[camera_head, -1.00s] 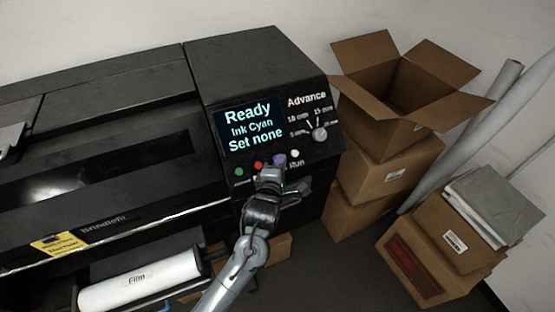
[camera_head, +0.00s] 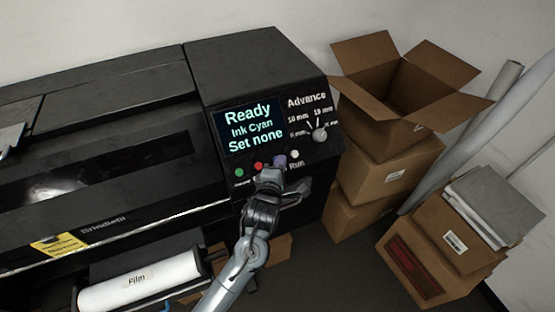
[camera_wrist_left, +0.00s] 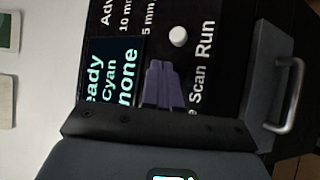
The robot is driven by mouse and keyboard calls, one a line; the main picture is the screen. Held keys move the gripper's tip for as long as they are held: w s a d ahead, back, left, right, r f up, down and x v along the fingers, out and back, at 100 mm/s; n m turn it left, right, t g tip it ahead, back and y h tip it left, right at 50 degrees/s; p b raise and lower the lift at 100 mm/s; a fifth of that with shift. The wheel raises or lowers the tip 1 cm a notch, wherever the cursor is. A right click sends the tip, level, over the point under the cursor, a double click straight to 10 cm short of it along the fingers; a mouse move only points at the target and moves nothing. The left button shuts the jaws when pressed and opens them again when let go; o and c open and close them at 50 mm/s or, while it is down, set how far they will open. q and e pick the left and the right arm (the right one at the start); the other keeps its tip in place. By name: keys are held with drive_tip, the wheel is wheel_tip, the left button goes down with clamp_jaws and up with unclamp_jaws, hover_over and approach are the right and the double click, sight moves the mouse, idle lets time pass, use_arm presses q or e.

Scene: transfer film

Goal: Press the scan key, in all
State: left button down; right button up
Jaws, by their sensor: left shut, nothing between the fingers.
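The printer's control panel (camera_head: 262,136) has a row of small round keys under its screen. The white key (camera_head: 295,153) by the Run label also shows in the left wrist view (camera_wrist_left: 178,37). The Scan label (camera_wrist_left: 197,80) is readable there, beside the purple fingertips. My left gripper (camera_head: 279,161) is shut and empty, its fingertips at the key row between the red key (camera_head: 258,166) and the white one. In the left wrist view its closed fingers (camera_wrist_left: 163,86) cover the spot by Scan, so the scan key is hidden. Contact cannot be told. My right gripper is not in view.
The screen (camera_head: 249,126) reads Ready, Ink Cyan, Set none. The Advance dial (camera_head: 319,135) is right of it, and a green key (camera_head: 239,173) is at the row's left. An open carton (camera_head: 400,110) on stacked boxes stands close to the panel's right side.

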use_arm(q)
drive_tip(key=shift+w+f, duration=0.1)
drive_tip(key=shift+f, duration=0.1)
idle(0.7)
drive_tip(key=shift+w+a+f, duration=0.1)
drive_tip(key=shift+w+a, duration=0.05)
drive_tip(key=shift+w+a+f+b, duration=0.15)
drive_tip(key=shift+w+f+b, duration=0.15)
drive_tip(key=shift+b, duration=0.25)
idle(0.7)
idle(0.4)
drive_tip(key=shift+s+d+r+p, duration=0.25)
drive_tip(key=shift+s+r+p, duration=0.35)
drive_tip(key=shift+p, duration=0.25)
